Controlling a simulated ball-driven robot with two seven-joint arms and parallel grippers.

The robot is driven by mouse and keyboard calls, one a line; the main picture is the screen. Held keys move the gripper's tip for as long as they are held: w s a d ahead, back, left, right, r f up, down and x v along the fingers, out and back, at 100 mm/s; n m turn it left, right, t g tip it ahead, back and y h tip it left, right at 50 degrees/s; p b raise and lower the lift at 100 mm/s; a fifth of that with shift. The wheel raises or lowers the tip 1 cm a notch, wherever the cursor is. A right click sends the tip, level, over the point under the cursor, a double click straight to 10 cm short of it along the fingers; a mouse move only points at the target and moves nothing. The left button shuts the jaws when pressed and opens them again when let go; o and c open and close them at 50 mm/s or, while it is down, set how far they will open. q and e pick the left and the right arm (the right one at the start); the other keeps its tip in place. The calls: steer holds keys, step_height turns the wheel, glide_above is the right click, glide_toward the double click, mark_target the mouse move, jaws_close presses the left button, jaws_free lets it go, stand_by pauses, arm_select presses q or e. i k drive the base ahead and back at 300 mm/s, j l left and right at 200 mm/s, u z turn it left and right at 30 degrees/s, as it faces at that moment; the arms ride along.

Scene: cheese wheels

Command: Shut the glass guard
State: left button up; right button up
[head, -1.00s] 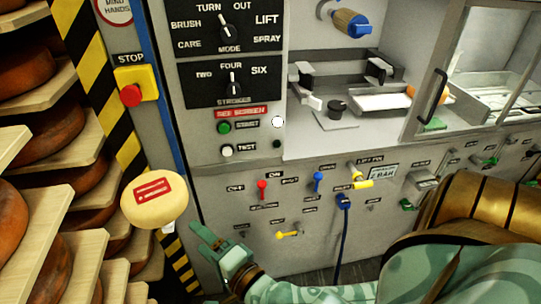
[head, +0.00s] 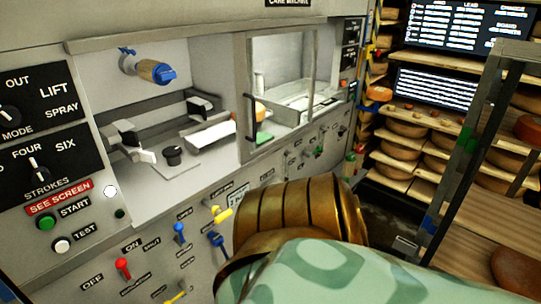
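The glass guard (head: 284,72) is a grey-framed clear panel with a dark upright handle (head: 250,118) on its left edge. It stands at the right part of the machine's bay. The left part of the bay (head: 165,115) is open, with the holder parts and a black knob (head: 172,153) uncovered. One of my arms, a bronze joint and pale green sleeve, covers the lower middle of the view, below the handle and apart from it in the picture. Neither gripper's fingers show.
The machine's front panel carries a START button (head: 47,221), a red lever (head: 122,267), blue levers and a yellow one (head: 221,214). Cheese shelves (head: 420,145) and screens (head: 465,25) stand at the right. A dark-framed rack (head: 490,150) stands at the near right.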

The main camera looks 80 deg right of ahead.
mark_target(238, 42)
steer(key=k+l, duration=0.2)
steer(key=k, duration=0.2)
steer(key=k+l+z, duration=0.1)
steer(key=k, duration=0.35)
steer(key=k+l, duration=0.25)
steer(key=k, duration=0.15)
steer(key=z, duration=1.95)
